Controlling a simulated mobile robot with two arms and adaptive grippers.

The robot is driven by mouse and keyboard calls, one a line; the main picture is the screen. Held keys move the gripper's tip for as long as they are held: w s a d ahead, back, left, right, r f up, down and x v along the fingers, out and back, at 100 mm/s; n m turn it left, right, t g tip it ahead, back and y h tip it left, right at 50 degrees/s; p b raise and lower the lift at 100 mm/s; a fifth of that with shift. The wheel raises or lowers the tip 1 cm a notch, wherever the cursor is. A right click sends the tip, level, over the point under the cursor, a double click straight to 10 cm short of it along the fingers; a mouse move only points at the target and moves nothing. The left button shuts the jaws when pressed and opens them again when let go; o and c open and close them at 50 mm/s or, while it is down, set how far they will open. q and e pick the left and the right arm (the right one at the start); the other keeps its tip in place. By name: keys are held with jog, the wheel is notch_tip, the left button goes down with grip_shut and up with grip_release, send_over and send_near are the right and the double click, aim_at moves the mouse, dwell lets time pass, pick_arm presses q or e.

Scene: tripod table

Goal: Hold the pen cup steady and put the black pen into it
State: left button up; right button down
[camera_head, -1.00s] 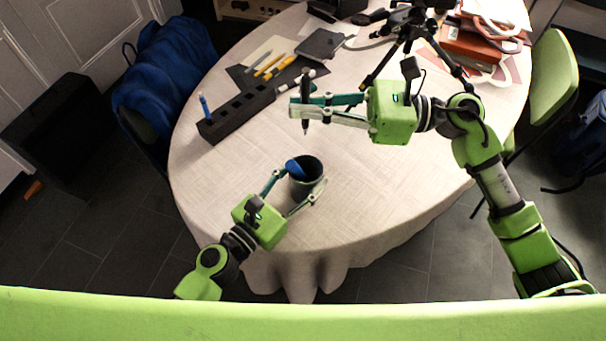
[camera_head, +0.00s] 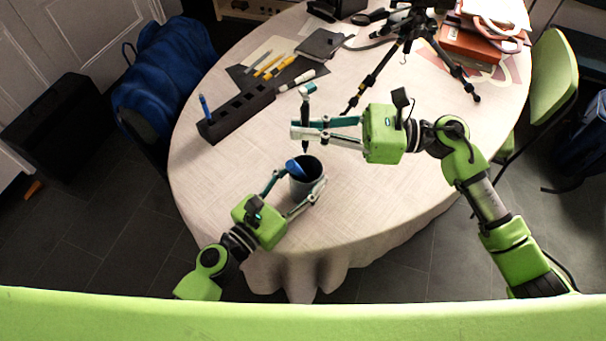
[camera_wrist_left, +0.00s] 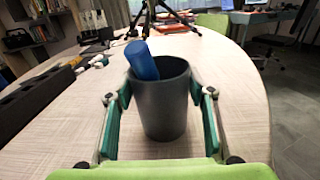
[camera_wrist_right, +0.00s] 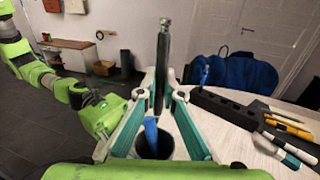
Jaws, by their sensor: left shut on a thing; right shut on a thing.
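The dark grey pen cup (camera_head: 307,187) stands upright near the table's front edge, with a blue object (camera_wrist_left: 142,60) leaning in it. My left gripper (camera_head: 293,188) is shut around the cup's sides; the left wrist view shows a finger on each side of the cup (camera_wrist_left: 165,115). My right gripper (camera_head: 305,130) is shut on the black pen (camera_wrist_right: 161,60), held upright. In the head view the pen (camera_head: 305,142) appears just behind the cup, its lower end near the rim. In the right wrist view the cup (camera_wrist_right: 158,143) shows below and beyond the fingers.
A black block with slots (camera_head: 236,115) holds a blue pen (camera_head: 204,104) at left. Yellow pens (camera_head: 268,64), a white marker (camera_head: 298,80) and a dark notebook (camera_head: 319,44) lie behind. A tripod (camera_head: 405,45) stands at back right. The right tabletop is clear.

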aim_at(306, 149)
jog(key=shift+f, duration=3.3)
jog(key=c, duration=2.1)
grip_release()
jog(key=d, duration=1.2)
jog(key=shift+s, duration=0.35)
pick_arm(q)
jog(key=o, duration=1.3)
